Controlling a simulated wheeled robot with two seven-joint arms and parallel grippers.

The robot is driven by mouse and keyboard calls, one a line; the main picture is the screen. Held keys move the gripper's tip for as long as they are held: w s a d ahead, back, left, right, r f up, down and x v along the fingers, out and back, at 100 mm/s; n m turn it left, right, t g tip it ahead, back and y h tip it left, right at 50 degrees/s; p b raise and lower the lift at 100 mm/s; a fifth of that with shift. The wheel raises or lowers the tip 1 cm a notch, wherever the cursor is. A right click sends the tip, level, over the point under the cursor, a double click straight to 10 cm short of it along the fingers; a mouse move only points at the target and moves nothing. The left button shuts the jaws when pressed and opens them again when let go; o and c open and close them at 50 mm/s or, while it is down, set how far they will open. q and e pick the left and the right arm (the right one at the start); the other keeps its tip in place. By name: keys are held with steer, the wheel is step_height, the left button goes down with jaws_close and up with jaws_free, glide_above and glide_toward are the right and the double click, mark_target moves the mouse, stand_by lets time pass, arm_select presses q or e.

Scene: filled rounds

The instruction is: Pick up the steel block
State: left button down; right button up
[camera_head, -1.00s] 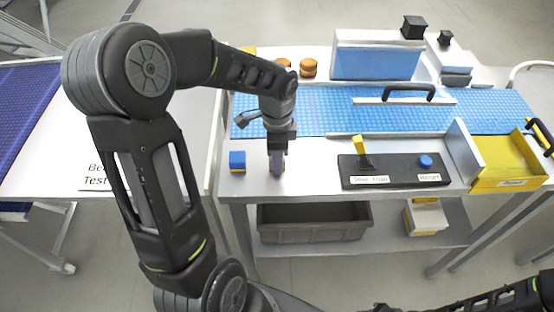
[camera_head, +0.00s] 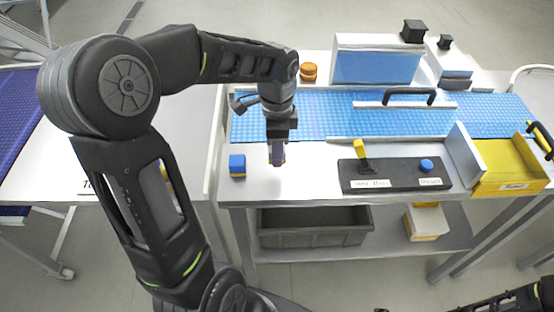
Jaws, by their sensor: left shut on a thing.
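My left gripper (camera_head: 277,154) points down over the front left part of the white table (camera_head: 310,185). It is shut on a small greyish thing between its fingers, which I take to be the steel block; the fingers hide most of it. It looks held a little above the table top. My right gripper is not in view; only part of that arm shows at the bottom right.
A blue block with yellow (camera_head: 237,166) stands just left of the gripper. A black panel (camera_head: 395,175) with a yellow lever and a blue button lies to the right. Behind is a blue conveyor belt (camera_head: 320,115). A yellow tray (camera_head: 512,186) is at the far right.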

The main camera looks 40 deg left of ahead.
arm_select(q)
step_height(320, 180, up, 5)
steer(key=shift+r, duration=0.1)
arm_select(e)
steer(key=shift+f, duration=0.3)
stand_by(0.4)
